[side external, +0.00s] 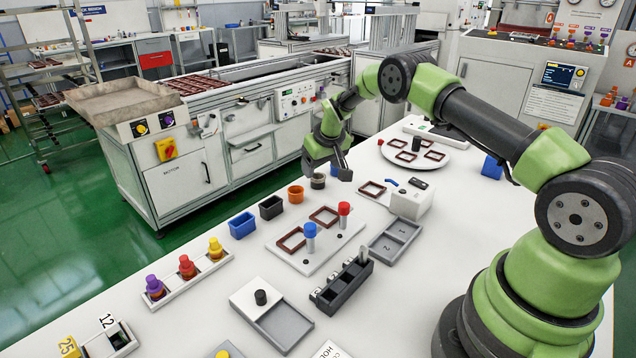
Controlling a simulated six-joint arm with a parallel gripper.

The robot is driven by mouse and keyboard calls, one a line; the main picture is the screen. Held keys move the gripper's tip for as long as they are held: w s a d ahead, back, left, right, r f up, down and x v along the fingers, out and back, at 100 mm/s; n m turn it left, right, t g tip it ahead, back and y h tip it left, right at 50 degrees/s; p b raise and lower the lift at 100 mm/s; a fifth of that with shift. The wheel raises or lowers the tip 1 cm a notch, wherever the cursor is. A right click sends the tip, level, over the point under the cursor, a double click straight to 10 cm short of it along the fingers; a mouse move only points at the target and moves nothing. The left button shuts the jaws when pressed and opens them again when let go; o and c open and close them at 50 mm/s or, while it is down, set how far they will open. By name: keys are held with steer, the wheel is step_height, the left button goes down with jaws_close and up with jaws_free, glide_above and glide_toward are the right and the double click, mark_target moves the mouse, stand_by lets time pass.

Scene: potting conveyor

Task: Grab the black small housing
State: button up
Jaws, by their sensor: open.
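A small black open-topped rectangular housing (271,208) stands on the white table at its left edge, in a row between a blue housing (242,225) and a round orange cup (295,194). A round dark grey cup (318,181) is at the far end of that row. My gripper (327,170) points down with its jaws apart and nothing seen between them. It is over or just behind the dark grey cup, beyond the black housing and to its right in the picture. Its exact height above the table is hard to tell.
A light plate (340,246) with brown frames and red and blue-topped pegs lies nearer than the row. A grey two-compartment tray (394,240), a black slotted block (342,287) and a rack of coloured bottles (188,278) stand around it. A round white plate (415,155) is behind.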

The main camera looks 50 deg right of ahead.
mark_target(319, 186)
steer(key=shift+x, duration=2.4)
steer(key=shift+s, duration=0.15)
steer(key=c, duration=1)
